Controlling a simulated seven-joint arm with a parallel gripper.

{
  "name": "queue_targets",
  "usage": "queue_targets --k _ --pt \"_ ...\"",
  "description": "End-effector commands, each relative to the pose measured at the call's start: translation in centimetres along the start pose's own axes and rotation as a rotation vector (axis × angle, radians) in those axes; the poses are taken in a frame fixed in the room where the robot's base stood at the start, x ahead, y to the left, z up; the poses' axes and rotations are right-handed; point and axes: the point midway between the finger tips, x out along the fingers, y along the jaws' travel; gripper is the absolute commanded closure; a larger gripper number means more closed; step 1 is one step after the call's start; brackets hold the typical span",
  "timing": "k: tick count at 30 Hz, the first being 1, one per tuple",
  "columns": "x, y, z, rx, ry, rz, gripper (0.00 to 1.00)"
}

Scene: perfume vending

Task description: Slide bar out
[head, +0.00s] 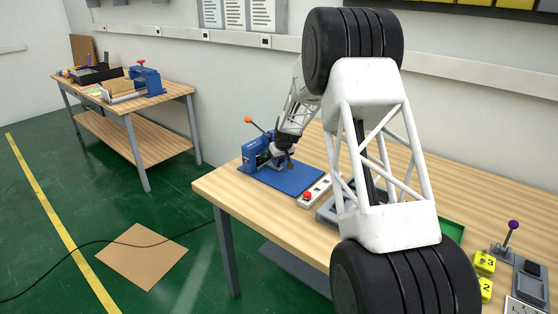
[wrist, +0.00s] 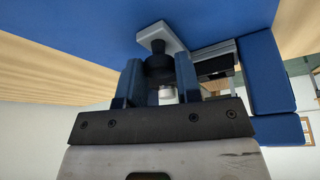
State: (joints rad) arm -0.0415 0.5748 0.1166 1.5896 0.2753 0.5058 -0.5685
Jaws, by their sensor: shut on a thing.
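In the wrist view, my gripper (wrist: 158,72) has its two blue-grey fingers on either side of a black knob (wrist: 158,50) and is shut on it. The knob sits at the end of a light grey bar (wrist: 152,26). The bar runs right toward the blue fixture (wrist: 270,75), where a dark slot-like part shows beside it. In the head view, the blue fixture (head: 257,152) stands on a blue base plate (head: 290,183) with an orange-tipped lever. My gripper (head: 284,152) is at its right side there; the bar is too small to make out.
The fixture stands near the left end of a wooden table (head: 225,190). A white box with a red button (head: 307,195) lies to its right. Yellow numbered blocks (head: 485,263) and a purple-tipped lever (head: 513,226) are at far right. A second bench (head: 135,100) stands behind at left.

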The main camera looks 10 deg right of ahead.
Motion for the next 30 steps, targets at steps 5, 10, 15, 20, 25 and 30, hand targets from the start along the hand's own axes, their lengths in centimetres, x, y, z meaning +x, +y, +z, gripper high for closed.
queue_targets --k 5,10,15,20,25,30 --pt "0.0 0.0 0.1 0.0 0.0 0.0 1.0" --pt "-0.2 0.3 0.5 0.0 0.0 0.001 1.0" --pt "-0.8 0.9 1.7 0.002 0.001 0.001 1.0" --pt "-1.6 1.7 3.6 0.002 0.0 0.001 1.0" --pt "-2.6 2.9 6.2 0.003 0.0 0.001 1.0" --pt "-3.8 4.0 8.8 0.003 0.001 0.002 1.0"
